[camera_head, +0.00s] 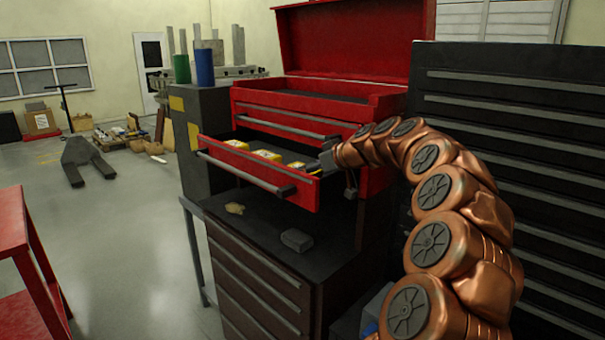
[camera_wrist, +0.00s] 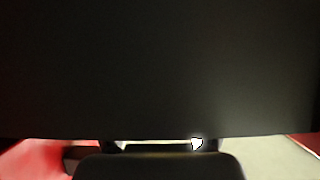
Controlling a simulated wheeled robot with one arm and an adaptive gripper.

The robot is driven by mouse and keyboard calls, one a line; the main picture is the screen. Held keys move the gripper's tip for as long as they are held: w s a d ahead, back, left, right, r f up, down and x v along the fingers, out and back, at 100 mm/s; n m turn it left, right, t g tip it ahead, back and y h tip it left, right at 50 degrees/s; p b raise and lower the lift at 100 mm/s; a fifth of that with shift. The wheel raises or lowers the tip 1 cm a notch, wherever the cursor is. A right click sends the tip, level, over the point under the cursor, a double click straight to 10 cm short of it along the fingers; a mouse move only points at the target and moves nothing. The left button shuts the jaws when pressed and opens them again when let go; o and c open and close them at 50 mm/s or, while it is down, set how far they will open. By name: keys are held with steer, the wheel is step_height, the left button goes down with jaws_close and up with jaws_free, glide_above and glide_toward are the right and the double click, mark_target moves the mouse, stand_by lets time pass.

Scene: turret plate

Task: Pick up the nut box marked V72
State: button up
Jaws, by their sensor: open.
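Several small yellow boxes lie in a row in the open red drawer (camera_head: 222,151) in the head view: one at the left (camera_head: 237,144), one in the middle (camera_head: 267,155) and one at the right (camera_head: 297,166). Their markings are too small to read, so I cannot tell which is V72. My gripper (camera_head: 328,160) is at the right end of the drawer, close to the right-hand box; I cannot tell whether it touches anything. It is open and I see nothing held in it. In the wrist view a dark surface fills most of the picture and hides the boxes.
The red tool chest (camera_head: 375,103) has its lid (camera_head: 345,40) raised. Below the open drawer, a dark cabinet top (camera_head: 260,240) holds a yellowish cloth-like item (camera_head: 235,208) and a grey block (camera_head: 297,240). A tall black cabinet (camera_head: 520,150) stands right behind my arm.

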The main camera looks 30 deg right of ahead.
steer(key=x, duration=0.3)
steer(key=shift+w+p, duration=0.2)
steer(key=shift+p, duration=0.2)
steer(key=shift+c, duration=0.3)
steer(key=c, duration=1.2)
steer(key=shift+a, duration=0.1)
